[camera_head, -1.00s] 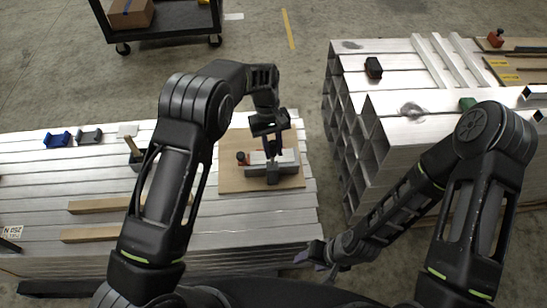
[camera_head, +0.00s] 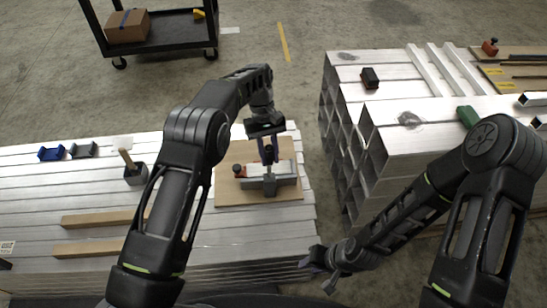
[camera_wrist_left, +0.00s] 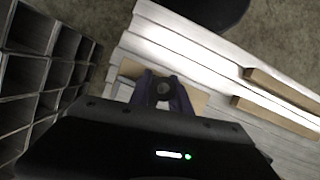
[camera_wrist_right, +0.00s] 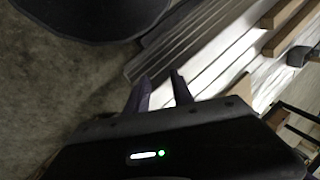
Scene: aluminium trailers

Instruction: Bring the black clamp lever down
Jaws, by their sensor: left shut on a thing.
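The clamp (camera_head: 269,184) is a dark fixture over a light grey metal bar (camera_head: 285,172) on a plywood board (camera_head: 232,195) on the left trailer stack. My left gripper (camera_head: 268,156) comes down from above, and its fingers are shut around the top of the black clamp lever, which is mostly hidden and seems to stand up. In the left wrist view a round dark grey end of the lever (camera_wrist_left: 163,90) shows between the fingers. My right gripper (camera_head: 322,268) is open and empty, low beside the stack's right end, away from the clamp.
A small orange-red part (camera_head: 239,171) sits at the left of the clamp. A stack of square aluminium tubes (camera_head: 400,155) stands right, across a floor gap.

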